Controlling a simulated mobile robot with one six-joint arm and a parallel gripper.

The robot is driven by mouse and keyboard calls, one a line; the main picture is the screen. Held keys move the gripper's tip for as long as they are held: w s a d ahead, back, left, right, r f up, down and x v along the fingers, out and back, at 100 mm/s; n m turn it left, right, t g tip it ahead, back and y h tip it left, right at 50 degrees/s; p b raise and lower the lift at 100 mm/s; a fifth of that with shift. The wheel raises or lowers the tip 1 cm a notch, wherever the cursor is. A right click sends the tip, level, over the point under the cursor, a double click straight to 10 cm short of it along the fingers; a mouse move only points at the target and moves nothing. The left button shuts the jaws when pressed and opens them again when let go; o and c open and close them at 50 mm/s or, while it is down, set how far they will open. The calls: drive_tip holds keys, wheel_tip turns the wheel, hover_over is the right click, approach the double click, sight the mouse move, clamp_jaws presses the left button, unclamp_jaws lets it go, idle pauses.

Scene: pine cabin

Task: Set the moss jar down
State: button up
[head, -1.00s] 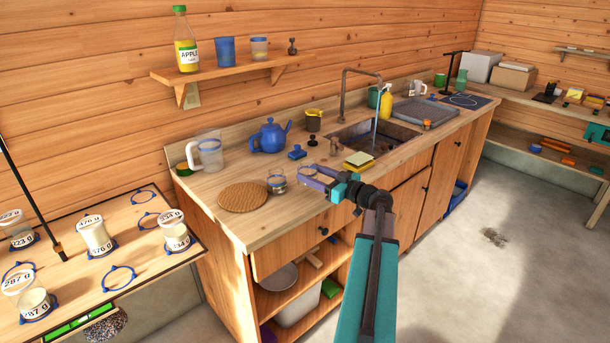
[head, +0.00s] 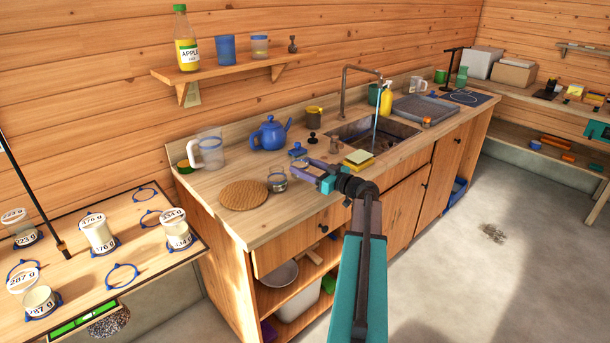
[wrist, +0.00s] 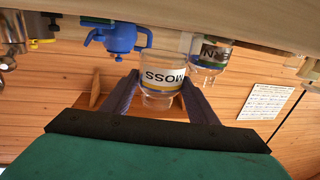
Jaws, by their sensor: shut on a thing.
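The moss jar (wrist: 160,78) is clear glass with a white label reading MOSS, upside down in the wrist view. My gripper (wrist: 158,92) is shut on it, one finger on each side. In the head view my gripper (head: 312,172) is over the front part of the wooden counter (head: 225,215), left of the sink. The jar is hard to make out there. I cannot tell whether its base touches the counter. A second labelled glass jar (wrist: 209,55) is close beside it; it stands on the counter left of my gripper in the head view (head: 277,180).
A round woven mat (head: 244,195) lies left of the second jar. A blue teapot (head: 269,134), a small blue item (head: 297,150) and a clear jug (head: 208,150) stand behind. A yellow sponge (head: 358,158) and the sink (head: 375,135) are to the right.

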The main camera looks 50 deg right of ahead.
drive_tip(key=shift+f+p, duration=0.5)
drive_tip(key=shift+f, duration=1.05)
drive_tip(key=shift+f+b, duration=0.15)
drive_tip(key=shift+b, duration=0.2)
drive_tip(key=o, duration=0.8)
drive_tip(key=shift+o, duration=0.2)
drive_tip(key=shift+r+p, duration=0.25)
drive_tip(key=shift+p, duration=0.15)
drive_tip(key=s+b, duration=0.3)
drive_tip(key=s, duration=0.9)
drive_tip(key=shift+d, duration=0.45)
drive_tip(key=shift+f, duration=0.1)
